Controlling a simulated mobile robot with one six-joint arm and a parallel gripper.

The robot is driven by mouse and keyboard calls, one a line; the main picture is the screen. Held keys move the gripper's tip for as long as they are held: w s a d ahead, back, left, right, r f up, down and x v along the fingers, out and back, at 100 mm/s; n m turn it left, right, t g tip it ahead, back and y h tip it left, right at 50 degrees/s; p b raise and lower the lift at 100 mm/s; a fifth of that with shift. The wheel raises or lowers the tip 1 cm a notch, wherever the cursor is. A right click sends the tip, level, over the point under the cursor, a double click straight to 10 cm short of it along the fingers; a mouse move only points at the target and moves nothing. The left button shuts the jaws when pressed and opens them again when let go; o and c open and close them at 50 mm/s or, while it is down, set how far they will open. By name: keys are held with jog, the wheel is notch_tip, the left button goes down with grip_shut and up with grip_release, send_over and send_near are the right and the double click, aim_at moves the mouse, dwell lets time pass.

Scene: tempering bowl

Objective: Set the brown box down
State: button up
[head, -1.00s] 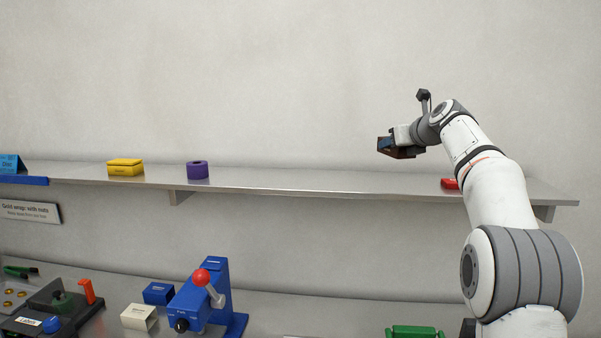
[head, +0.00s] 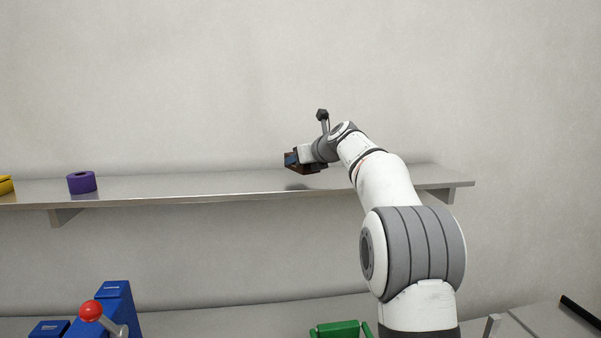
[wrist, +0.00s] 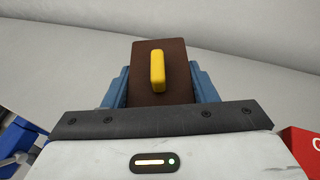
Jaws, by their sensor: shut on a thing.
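My gripper (head: 293,160) is shut on the brown box (head: 306,169). In the wrist view, the brown box (wrist: 143,88) sits between the two blue fingers of my gripper (wrist: 161,88) and has a yellow bar on its face. In the head view the box is held over the right part of the grey shelf (head: 230,184), with a dark shadow on the shelf below it. The box seems a little above the shelf; its underside is too small to tell exactly.
A purple ring (head: 81,183) and part of a yellow block (head: 5,186) stand on the shelf to the left. A red object (wrist: 304,150) shows at the right of the wrist view. A red-knobbed blue machine (head: 110,310) and a green object (head: 340,329) are below. The shelf between ring and box is clear.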

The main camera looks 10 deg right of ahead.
jog(key=shift+f, duration=1.4)
jog(key=o, duration=1)
jog(key=shift+f, duration=0.15)
jog(key=b+v, duration=0.3)
jog(key=v, duration=0.9)
